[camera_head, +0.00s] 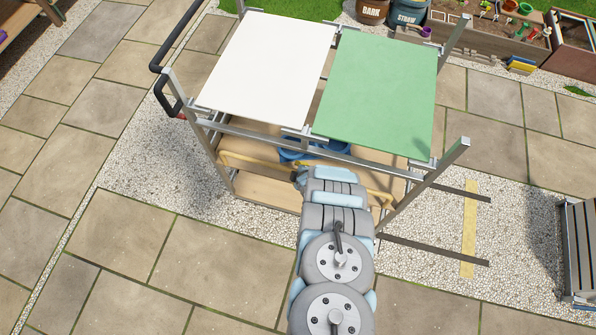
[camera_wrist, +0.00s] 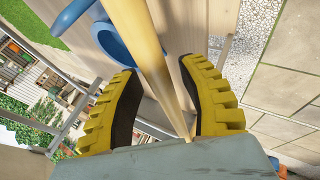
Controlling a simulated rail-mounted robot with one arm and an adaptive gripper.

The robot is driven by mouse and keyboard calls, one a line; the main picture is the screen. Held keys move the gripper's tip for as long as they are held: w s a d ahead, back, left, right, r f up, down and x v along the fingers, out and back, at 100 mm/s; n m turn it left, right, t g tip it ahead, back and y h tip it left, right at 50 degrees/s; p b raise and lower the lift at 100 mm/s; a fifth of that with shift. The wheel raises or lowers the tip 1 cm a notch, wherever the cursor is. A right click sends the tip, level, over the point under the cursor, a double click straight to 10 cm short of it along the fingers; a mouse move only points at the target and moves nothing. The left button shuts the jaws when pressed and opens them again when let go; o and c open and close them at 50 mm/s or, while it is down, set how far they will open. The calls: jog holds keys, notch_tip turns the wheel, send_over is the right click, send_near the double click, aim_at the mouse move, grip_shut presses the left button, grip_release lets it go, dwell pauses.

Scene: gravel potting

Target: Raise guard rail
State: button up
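The guard rail (camera_head: 252,163) is a thin yellow bar along the near side of a metal-framed cart, at the level of its wooden lower shelf. My arm hides its middle part. In the wrist view the yellow rail (camera_wrist: 150,45) runs lengthwise between the two yellow-toothed fingers of my gripper (camera_wrist: 158,70). The fingers are apart, with gaps showing beside the rail, so the gripper is open around it. In the head view my gripper is mostly hidden by my arm at the rail.
The cart top carries a white panel (camera_head: 268,65) and a green panel (camera_head: 378,92). A blue container (camera_wrist: 117,42) stands on the shelf behind the rail. Metal posts (camera_head: 440,165) rise at the cart's corners. Paving in front is clear; a slatted crate (camera_head: 580,245) stands right.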

jog(key=shift+s+r, duration=0.2)
jog(key=shift+r, duration=0.05)
dwell(0.4)
jog(key=shift+s+d+r, duration=0.1)
jog(key=shift+s+r, duration=0.05)
jog(key=shift+r, duration=0.1)
jog(key=shift+v, duration=0.9)
jog(key=shift+s+d, duration=0.1)
jog(key=shift+d, duration=0.1)
jog(key=v, duration=0.4)
jog(key=shift+s+r, duration=0.1)
jog(key=shift+r, duration=0.05)
jog(key=shift+a, duration=0.1)
jog(key=shift+r, duration=0.1)
dwell(0.7)
